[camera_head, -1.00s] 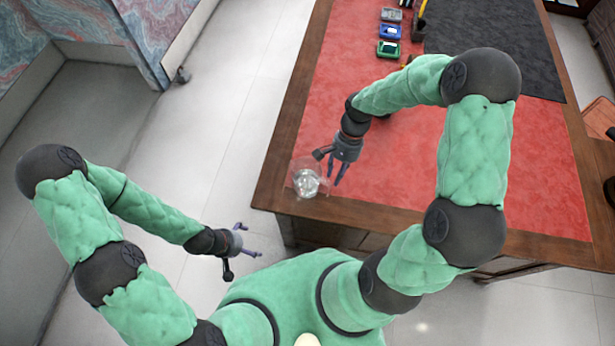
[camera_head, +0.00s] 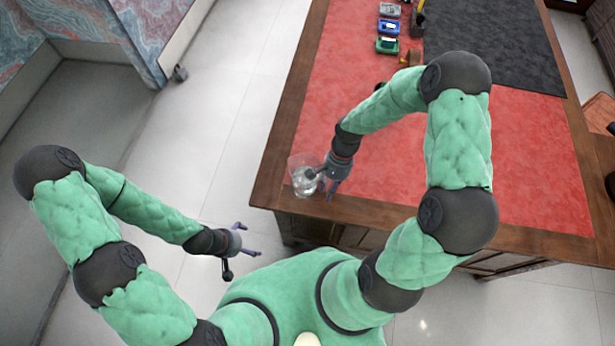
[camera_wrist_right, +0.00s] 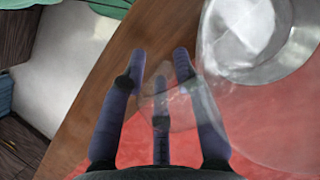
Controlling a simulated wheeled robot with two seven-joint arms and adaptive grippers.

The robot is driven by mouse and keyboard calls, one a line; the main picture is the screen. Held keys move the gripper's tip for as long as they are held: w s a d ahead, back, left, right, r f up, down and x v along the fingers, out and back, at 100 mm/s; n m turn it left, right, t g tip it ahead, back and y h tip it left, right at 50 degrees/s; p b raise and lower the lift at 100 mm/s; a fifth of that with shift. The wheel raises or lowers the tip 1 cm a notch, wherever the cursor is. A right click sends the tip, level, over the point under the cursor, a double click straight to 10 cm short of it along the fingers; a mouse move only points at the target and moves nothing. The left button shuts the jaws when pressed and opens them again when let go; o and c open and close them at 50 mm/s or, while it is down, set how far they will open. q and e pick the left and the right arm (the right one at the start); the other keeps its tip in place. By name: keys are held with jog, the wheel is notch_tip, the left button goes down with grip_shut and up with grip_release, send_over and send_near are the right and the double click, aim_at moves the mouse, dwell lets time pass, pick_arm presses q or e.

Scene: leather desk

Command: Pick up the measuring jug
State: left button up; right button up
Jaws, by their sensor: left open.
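The measuring jug (camera_head: 303,183) is clear and see-through, standing upright near the left front corner of the desk. In the right wrist view the jug (camera_wrist_right: 250,65) fills the upper right, with a shiny grey round base showing through it. My right gripper (camera_head: 331,188) is just right of the jug. In the wrist view its fingers (camera_wrist_right: 160,75) are spread, with a faint clear part of the jug, seemingly the handle, among them. I cannot tell whether they touch it. My left gripper (camera_head: 249,240) is open and empty, out over the floor left of the desk.
The desk has a red leather top (camera_head: 400,170), a wooden rim (camera_head: 268,180) and a dark mat (camera_head: 490,55). Small boxes, including a blue one (camera_head: 389,27) and a green one (camera_head: 387,45), lie at the back. The red area right of my right arm is clear.

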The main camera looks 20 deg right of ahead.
grip_shut()
jog(key=shift+s+r, duration=0.1)
